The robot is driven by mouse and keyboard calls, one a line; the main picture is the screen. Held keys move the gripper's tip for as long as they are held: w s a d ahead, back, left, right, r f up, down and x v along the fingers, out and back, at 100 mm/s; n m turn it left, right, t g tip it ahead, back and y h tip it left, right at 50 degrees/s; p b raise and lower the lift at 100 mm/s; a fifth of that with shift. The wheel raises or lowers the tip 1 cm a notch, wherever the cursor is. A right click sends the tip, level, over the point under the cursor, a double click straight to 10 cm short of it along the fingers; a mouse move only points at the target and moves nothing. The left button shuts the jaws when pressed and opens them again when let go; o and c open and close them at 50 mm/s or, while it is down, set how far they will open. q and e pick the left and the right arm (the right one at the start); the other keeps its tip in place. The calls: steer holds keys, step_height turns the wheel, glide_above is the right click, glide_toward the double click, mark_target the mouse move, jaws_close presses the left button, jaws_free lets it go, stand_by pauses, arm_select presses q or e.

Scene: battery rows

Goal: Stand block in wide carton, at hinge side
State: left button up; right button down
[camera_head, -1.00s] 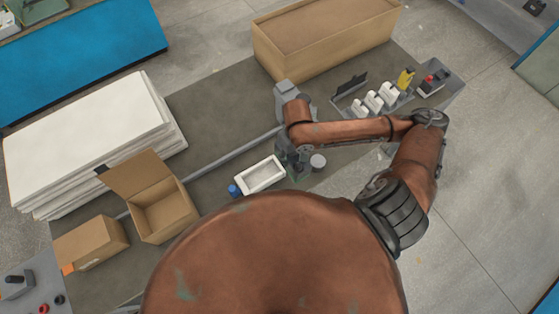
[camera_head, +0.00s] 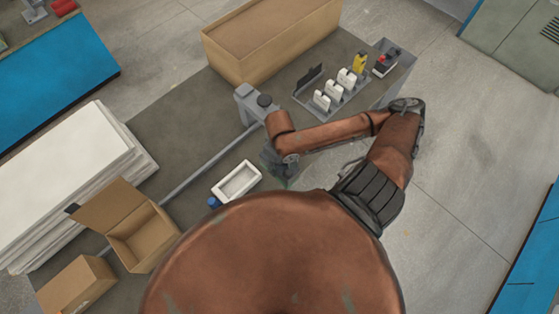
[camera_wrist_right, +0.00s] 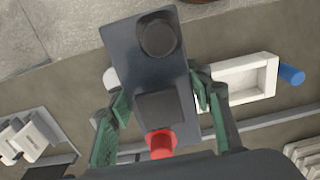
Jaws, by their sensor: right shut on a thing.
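My right gripper (camera_wrist_right: 160,115) is shut on a dark grey block (camera_wrist_right: 145,55) with a black round knob, a black square part and a red cylinder. In the head view my right gripper (camera_head: 282,170) is mostly hidden by its wrist, and the block can hardly be made out. It is above the table, right of a white tray. An open brown carton (camera_head: 143,243) with a raised hinged flap (camera_head: 112,205) stands at the lower left, well away from the gripper. I see nothing inside it. My left gripper is not in view.
The white tray (camera_head: 237,181) has a blue cylinder (camera_head: 214,202) beside it. A grey rail (camera_head: 210,163) runs toward a grey fixture (camera_head: 247,104). White sheets (camera_head: 60,180), a smaller brown box (camera_head: 75,285), a large brown box (camera_head: 225,60) and a rack of white items (camera_head: 335,90) surround open table.

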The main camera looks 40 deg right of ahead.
steer(key=w, duration=0.1)
steer(key=w+d+f, duration=0.1)
steer(key=w, duration=0.3)
steer(key=shift+w+d+f, duration=0.15)
steer(key=shift+w+f, duration=0.1)
steer(key=shift+f, duration=0.1)
steer(key=shift+w+d+f, duration=0.2)
steer(key=shift+w+f, duration=0.65)
steer(key=shift+f, duration=0.7)
steer(key=shift+w+d+f, duration=0.25)
steer(key=shift+w+f, duration=0.6)
steer(key=shift+f, duration=0.65)
steer(key=shift+w+d+f, duration=0.2)
steer(key=shift+w+f, duration=0.65)
steer(key=shift+f, duration=0.7)
steer(key=c, duration=1)
jaws_free()
steer(key=shift+s+f, duration=0.2)
step_height(320, 180, up, 12)
